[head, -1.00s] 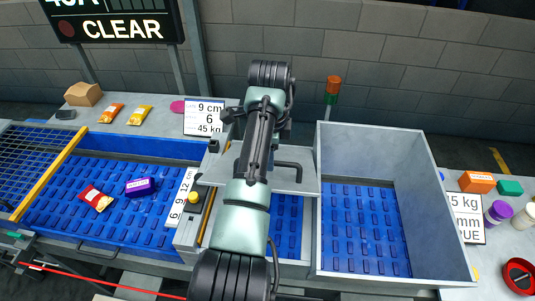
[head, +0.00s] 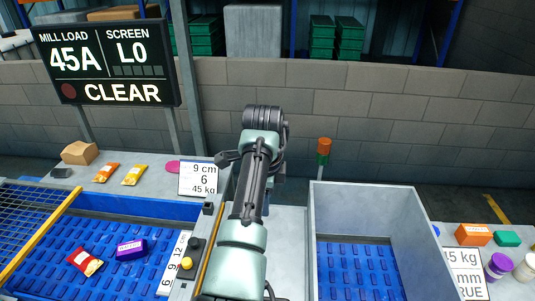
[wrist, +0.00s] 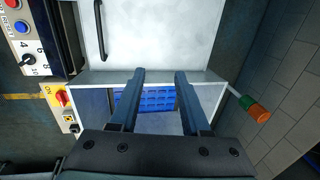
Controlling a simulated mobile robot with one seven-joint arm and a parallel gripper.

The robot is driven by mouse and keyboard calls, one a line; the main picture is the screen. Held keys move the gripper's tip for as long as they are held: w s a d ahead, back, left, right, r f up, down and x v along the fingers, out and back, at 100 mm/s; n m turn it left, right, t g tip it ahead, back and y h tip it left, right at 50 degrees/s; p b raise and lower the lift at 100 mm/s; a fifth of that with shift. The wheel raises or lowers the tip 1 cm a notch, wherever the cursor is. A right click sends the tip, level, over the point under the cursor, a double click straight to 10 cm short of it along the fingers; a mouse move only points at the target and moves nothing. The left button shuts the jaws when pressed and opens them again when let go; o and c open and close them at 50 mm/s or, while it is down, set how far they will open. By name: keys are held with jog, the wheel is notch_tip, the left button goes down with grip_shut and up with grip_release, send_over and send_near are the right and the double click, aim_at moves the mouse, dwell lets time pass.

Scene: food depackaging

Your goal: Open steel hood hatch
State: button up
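The steel hood hatch (wrist: 165,35) is a pale flat panel filling the upper middle of the wrist view, with a dark bar handle (wrist: 100,30) near its upper left. Below its lower edge, part of an opening shows a blue belt (wrist: 150,101). My gripper (wrist: 159,71) is open and empty, with its two fingers spread just over that edge, apart from the handle. I cannot tell if the fingertips touch the panel.
A deep grey bin (head: 395,215) with a blue floor stands to the right. A blue conveyor (head: 120,240) with packets lies to the left. A beacon (head: 323,152) stands behind. A control panel (wrist: 28,40) with buttons and knobs sits left of the hatch in the wrist view.

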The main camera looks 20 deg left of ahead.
jog(key=w+a+r+p, duration=0.1)
jog(key=w+r+p, duration=0.2)
jog(key=r, duration=0.6)
jog(key=shift+w, duration=0.2)
dwell(0.4)
jog(key=shift+r, duration=0.1)
jog(key=shift+p, duration=0.65)
